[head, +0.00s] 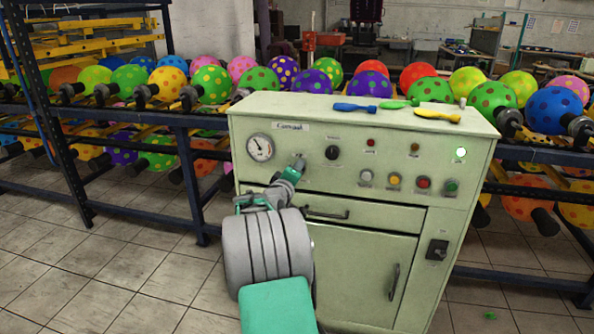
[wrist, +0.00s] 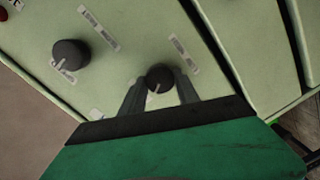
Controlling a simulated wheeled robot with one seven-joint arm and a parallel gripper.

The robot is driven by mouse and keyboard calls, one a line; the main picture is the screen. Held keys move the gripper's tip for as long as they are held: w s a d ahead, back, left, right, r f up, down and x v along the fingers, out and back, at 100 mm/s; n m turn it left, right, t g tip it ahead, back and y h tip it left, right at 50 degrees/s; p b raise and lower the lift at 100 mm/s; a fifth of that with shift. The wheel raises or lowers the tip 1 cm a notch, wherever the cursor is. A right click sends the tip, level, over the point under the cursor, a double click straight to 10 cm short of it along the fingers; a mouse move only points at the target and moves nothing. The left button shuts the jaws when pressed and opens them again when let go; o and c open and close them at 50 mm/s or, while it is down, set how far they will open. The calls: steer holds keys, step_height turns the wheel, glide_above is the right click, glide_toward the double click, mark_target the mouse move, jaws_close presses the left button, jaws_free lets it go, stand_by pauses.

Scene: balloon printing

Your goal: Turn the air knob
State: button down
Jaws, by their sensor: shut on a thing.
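The pale green control cabinet (head: 330,208) stands in front of me. In the wrist view, the fingers of my gripper (wrist: 160,88) are shut around a round black knob (wrist: 159,76) with a white pointer mark. A second black knob (wrist: 70,56) sits beside it on the panel, clear of the fingers. In the head view, my gripper (head: 298,163) is at the panel between the round gauge (head: 260,147) and the free black knob (head: 332,152). The gripper hides the held knob there. The labels by the knobs are too small to read.
Blue (head: 355,107), green (head: 394,104) and yellow (head: 437,115) objects lie on the cabinet top. A drawer handle (head: 328,213) sticks out below. Balloon racks stand behind.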

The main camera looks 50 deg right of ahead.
steer(key=shift+w+a+f+n, duration=0.1)
steer(key=shift+w+n, duration=0.1)
steer(key=shift+n, duration=0.3)
steer(key=c, duration=1.1)
jaws_free()
steer(key=shift+a, duration=0.1)
steer(key=shift+o, duration=1)
steer(key=shift+s, duration=0.15)
steer(key=v, duration=0.7)
steer(key=shift+a+p, duration=0.25)
steer(key=shift+p, duration=0.05)
steer(key=shift+s, duration=0.1)
